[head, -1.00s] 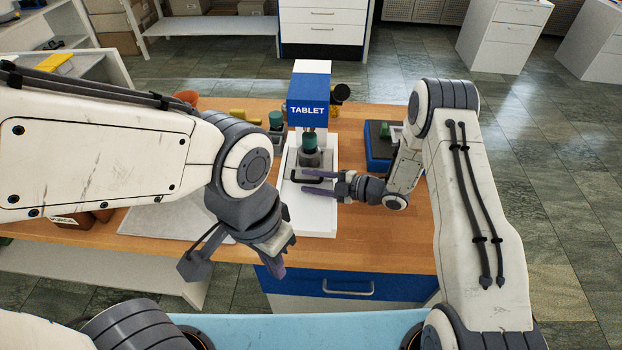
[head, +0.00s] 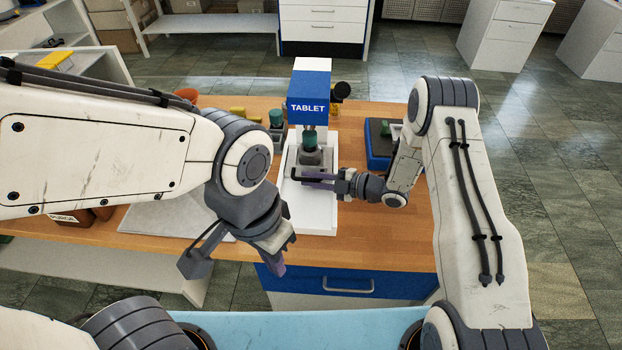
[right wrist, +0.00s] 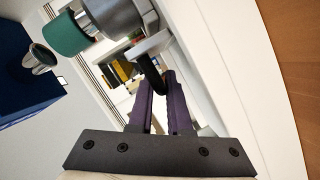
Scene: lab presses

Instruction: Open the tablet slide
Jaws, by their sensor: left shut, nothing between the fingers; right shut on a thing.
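The tablet press (head: 309,88) stands on the wooden table, with a blue head marked TABLET and a white tray-like base (head: 312,222). On the base sits the slide (head: 312,159), a grey block bearing a green-topped piece (head: 311,139), below the press head. A dark handle (head: 299,177) is at the slide's front. My right gripper (head: 318,178) is shut on the handle. In the right wrist view its purple fingers (right wrist: 162,85) close around the black handle bar (right wrist: 150,72). My left gripper (head: 279,268) is shut and empty, beyond the table's front edge, pointing down.
A blue device (head: 377,146) stands right of the press, close to my right forearm. Another green-topped piece (head: 276,118) and yellow items (head: 238,112) are behind left. A grey mat (head: 165,215) lies left. The base's front part is bare.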

